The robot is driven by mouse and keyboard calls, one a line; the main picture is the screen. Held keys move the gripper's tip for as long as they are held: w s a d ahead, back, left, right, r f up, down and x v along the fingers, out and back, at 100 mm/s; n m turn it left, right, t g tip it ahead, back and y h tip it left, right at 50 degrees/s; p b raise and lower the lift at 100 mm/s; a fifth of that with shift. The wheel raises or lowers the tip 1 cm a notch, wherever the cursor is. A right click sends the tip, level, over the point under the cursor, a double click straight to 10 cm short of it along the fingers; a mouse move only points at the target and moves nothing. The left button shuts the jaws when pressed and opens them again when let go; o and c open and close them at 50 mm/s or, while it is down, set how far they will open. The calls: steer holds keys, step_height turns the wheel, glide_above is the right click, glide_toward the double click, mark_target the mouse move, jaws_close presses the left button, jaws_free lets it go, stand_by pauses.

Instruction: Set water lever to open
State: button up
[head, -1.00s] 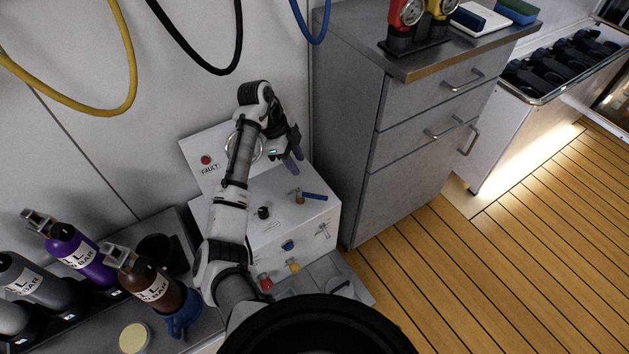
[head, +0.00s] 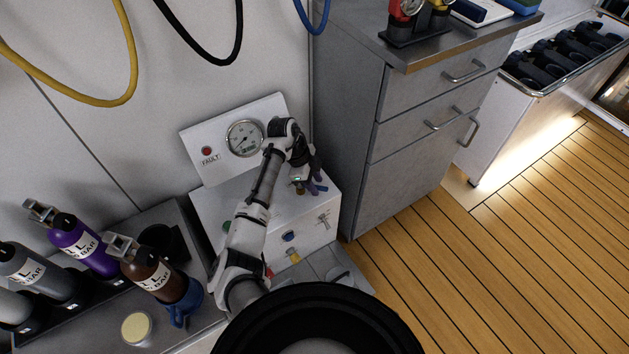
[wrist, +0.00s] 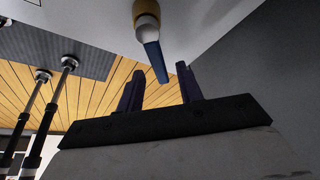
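The water lever has a blue handle (wrist: 153,58) on a brass and white fitting (wrist: 146,14) in the wrist view. It stands on top of the white panel box (head: 228,202). My gripper (wrist: 159,72) is open, with its two dark purple fingers apart. In the wrist view the handle's tip lies in the gap between the fingertips; I cannot tell whether they touch it. In the head view my gripper (head: 313,180) is over the lever and partly hides it; the brass part (head: 299,188) shows beneath.
A gauge (head: 244,138) and red fault light (head: 206,151) are on the panel's back plate. A grey drawer cabinet (head: 350,150) stands close on the right. Bottles (head: 82,244) stand at left. Hoses (head: 130,60) hang on the wall. The wooden floor at right is clear.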

steer(key=shift+c, duration=0.3)
jaws_close()
steer(key=n+p, duration=0.1)
steer(key=n, duration=0.1)
steer(key=w+n+t+p, duration=0.1)
steer(key=shift+w+d+r+n+p, duration=0.1)
steer(key=shift+w+r+n+p, duration=0.05)
steer(key=shift+n+p, duration=0.2)
steer(key=n+p, duration=0.1)
steer(key=w+n+t, duration=0.1)
steer(key=n, duration=0.1)
steer(key=shift+a+t+p, duration=0.2)
steer(key=shift+t+p, duration=0.1)
steer(key=shift+p, duration=0.05)
steer(key=shift+w+a+n+t+y+p, duration=0.15)
steer(key=shift+w+n+y+p, duration=0.15)
steer(key=shift+n, duration=0.3)
steer(key=shift+w+a+n+t+y+p, duration=0.1)
steer(key=shift+w+n+t+y+p, duration=0.15)
steer(key=shift+n, duration=0.3)
